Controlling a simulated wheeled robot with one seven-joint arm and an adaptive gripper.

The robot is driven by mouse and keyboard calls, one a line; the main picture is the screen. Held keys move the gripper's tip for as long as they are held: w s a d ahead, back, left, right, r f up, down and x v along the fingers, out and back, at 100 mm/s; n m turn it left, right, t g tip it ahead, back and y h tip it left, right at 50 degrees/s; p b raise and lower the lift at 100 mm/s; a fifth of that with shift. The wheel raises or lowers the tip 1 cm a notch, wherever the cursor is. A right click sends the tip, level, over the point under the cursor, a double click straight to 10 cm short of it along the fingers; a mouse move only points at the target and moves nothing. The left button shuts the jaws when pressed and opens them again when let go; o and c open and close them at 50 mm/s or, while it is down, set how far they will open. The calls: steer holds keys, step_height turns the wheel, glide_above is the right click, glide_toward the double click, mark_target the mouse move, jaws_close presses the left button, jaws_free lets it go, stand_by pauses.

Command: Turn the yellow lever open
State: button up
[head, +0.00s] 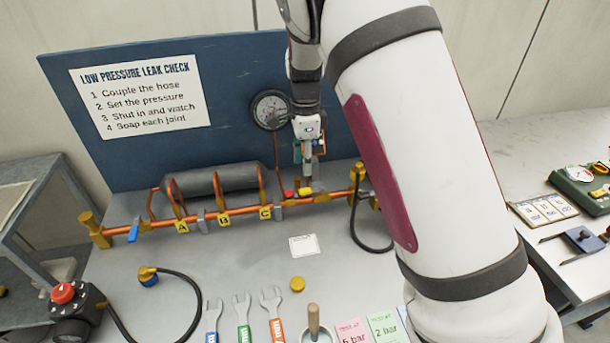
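A small yellow part (305,191), which looks like the yellow lever, sits on the copper pipe (240,212) near its right end. A small red part (289,194) is just left of it. My gripper (307,180) points down right above the yellow part, with its fingertips close to it or touching it. The view is too small to tell contact, or whether the fingers are open or closed on it. My arm comes down from the top and covers much of the right of the bench.
A blue lever (133,233) is on the pipe's left part. A grey cylinder (222,178) and a pressure gauge (270,109) stand behind the pipe. A black hose (357,232) hangs at its right end. Wrenches (243,310) and a yellow cap (297,282) lie in front.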

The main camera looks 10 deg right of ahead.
step_height(320, 180, up, 4)
stand_by(0.5)
steer(key=s+d+r+n+t+y, duration=0.25)
steer(key=s+r+n, duration=0.65)
steer(key=s+r, duration=0.55)
steer(key=s+d+n+t+h, duration=0.2)
steer(key=s+n, duration=0.7)
steer(key=s, duration=1.1)
steer(key=shift+d+f+n, duration=0.2)
steer(key=shift+f+n, duration=0.1)
steer(key=shift+f, duration=0.1)
